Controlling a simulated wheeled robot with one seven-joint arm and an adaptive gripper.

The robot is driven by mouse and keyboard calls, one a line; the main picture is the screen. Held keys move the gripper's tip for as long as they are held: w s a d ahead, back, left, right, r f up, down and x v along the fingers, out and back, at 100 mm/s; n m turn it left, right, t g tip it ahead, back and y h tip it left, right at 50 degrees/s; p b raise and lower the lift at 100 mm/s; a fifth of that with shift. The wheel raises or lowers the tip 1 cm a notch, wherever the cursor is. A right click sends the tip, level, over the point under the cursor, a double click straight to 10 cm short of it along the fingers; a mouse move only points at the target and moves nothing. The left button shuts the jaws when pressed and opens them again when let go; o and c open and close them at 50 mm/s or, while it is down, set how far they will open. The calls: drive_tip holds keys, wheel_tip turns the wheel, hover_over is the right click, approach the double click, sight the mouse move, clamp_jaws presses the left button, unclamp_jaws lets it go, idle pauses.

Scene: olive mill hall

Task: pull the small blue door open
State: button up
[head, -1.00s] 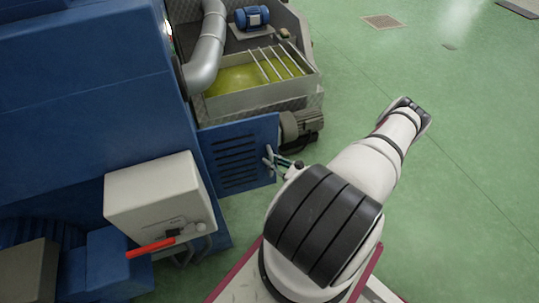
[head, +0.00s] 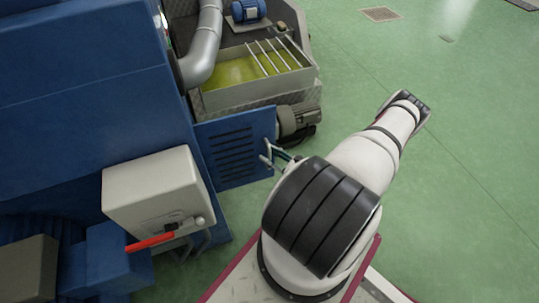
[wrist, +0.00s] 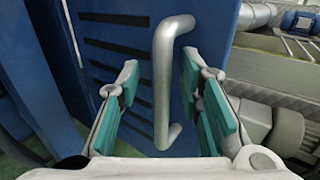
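The small blue door (head: 232,152) is a slotted panel beside the tall blue machine housing. In the wrist view the blue door (wrist: 115,55) fills the middle, with dark slots and a silver bar handle (wrist: 162,90). My gripper (wrist: 160,92) is open, with one teal-padded finger on each side of the handle. A gap shows between the handle and both pads. In the head view my arm hides most of my gripper, and only the fingertips show by the handle (head: 267,153). I cannot tell how far the door is ajar.
A pale control box (head: 155,185) with a red lever (head: 150,242) stands left of the door. Behind the door are a grey motor (head: 297,122) and an open tray of yellow-green liquid (head: 235,90). The green floor (head: 470,130) on the right is clear.

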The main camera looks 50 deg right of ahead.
drive_tip(key=s, duration=1.1)
drive_tip(key=shift+s+d, duration=0.25)
drive_tip(key=shift+s, duration=0.05)
